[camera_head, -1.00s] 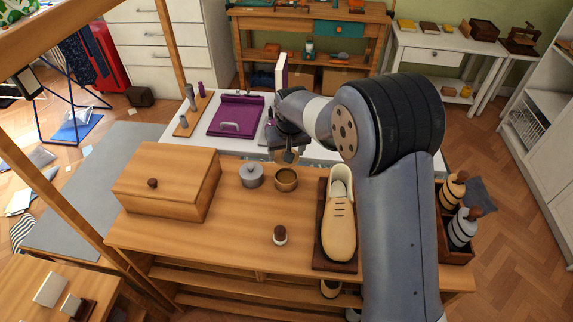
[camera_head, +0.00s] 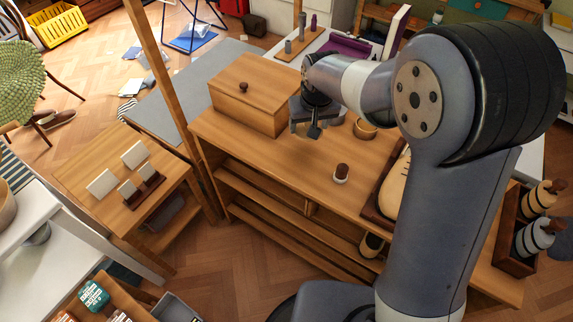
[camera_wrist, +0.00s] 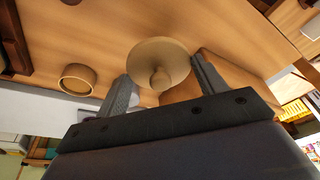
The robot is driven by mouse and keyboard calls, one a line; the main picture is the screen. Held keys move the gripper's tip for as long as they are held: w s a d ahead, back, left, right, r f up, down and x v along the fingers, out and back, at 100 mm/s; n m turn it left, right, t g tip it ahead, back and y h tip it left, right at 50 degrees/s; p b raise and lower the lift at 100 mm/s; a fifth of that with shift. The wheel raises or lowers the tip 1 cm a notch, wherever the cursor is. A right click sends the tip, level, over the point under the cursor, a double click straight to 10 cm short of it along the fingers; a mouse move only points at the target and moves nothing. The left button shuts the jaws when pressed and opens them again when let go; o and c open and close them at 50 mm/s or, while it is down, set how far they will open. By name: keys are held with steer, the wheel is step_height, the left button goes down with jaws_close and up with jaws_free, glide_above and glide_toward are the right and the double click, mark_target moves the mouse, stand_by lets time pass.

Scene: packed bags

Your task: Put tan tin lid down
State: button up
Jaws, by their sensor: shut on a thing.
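The tan tin lid (camera_wrist: 150,55) is a round disc with a small knob, seen in the wrist view between the two fingers of my gripper (camera_head: 313,130). In the head view the gripper hangs over the wooden bench, just right of the lidded wooden box, and I cannot make out the lid there. An open round tan tin (camera_head: 364,131) stands on the bench to the right of the gripper; it also shows in the wrist view (camera_wrist: 78,79).
The wooden box (camera_head: 246,108) stands left of the gripper. A small white jar with a brown top (camera_head: 341,174) stands nearer the bench front. A tan shoe (camera_head: 395,186) lies on a dark tray at right. Bare bench (camera_head: 280,160) lies between box and jar.

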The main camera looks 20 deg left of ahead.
mark_target(308, 139)
steer(key=shift+s+a+f, duration=0.15)
steer(key=shift+s, duration=0.15)
step_height(308, 139, down, 5)
steer(key=shift+s+a+f, duration=0.15)
steer(key=shift+f, duration=2.45)
steer(key=o, duration=1)
steer(key=shift+c, duration=0.2)
steer(key=shift+r, duration=0.1)
steer(key=shift+r, duration=0.6)
steer(key=v, duration=1.1)
steer(key=shift+s, duration=0.15)
